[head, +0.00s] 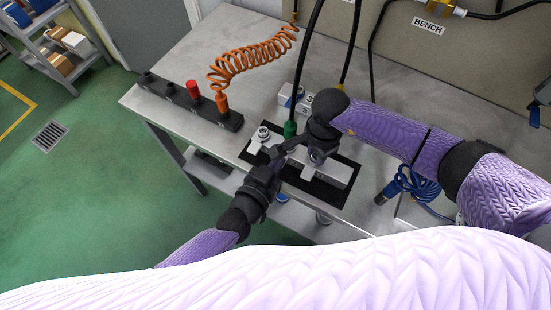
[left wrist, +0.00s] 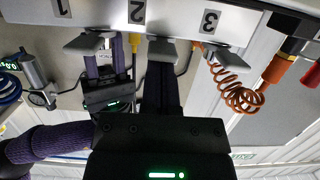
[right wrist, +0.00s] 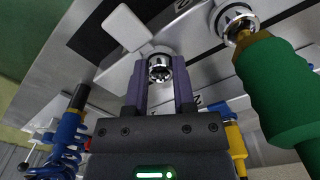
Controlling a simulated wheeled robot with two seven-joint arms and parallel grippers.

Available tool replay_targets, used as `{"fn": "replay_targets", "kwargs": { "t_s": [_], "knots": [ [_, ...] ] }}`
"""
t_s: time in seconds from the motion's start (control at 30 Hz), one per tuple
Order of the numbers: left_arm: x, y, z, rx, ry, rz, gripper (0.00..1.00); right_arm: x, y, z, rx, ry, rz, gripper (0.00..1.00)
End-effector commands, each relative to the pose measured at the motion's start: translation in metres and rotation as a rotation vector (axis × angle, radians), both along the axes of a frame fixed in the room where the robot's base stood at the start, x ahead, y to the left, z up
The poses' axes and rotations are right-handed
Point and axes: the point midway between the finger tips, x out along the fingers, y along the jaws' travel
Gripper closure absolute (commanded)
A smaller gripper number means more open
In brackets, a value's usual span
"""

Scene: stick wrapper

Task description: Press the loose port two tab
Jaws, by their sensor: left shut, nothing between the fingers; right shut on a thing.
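The grey port block (head: 335,172) lies on a black mat on the bench, and the left wrist view shows its numbered side (left wrist: 185,22). Below the numbers are grey tabs at port one (left wrist: 88,44), port two (left wrist: 162,49) and port three (left wrist: 221,57). My left gripper (left wrist: 162,68) is shut and empty, its tips at the port two tab; I cannot tell whether they touch. It also shows in the head view (head: 291,147). My right gripper (right wrist: 160,80) is shut on a round metal port fitting (right wrist: 159,66). It shows above the block in the head view (head: 317,140).
A green connector (right wrist: 275,85) sits beside my right gripper, on a black hose. A rack (head: 205,110) with red, orange and black plugs and a coiled orange hose (head: 245,62) stands left. A blue coiled hose (head: 418,187) lies right. Bare bench lies behind the rack.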

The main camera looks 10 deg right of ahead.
Motion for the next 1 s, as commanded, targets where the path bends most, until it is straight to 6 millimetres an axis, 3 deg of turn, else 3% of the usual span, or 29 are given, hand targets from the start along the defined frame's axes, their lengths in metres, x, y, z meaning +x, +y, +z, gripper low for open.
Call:
{"fn": "replay_targets", "kwargs": {
  "t_s": [0.07, 0.43, 0.8, 1.0],
  "knots": [
    [-0.001, 0.002, -0.008, 0.012, 0.010, -0.004, 1.00, 0.000, 0.001, 0.001, 0.003, 0.000, 0.000, 1.00],
    [-0.007, 0.006, -0.012, 0.015, 0.022, -0.005, 1.00, 0.000, 0.001, 0.000, 0.003, 0.003, 0.000, 1.00],
    [-0.062, 0.047, 0.012, 0.005, 0.007, -0.004, 1.00, -0.001, 0.000, -0.001, 0.000, 0.003, -0.001, 1.00],
    [-0.078, 0.059, 0.020, -0.001, -0.001, -0.002, 1.00, -0.001, 0.000, -0.001, -0.001, 0.004, -0.001, 1.00]
  ]
}}
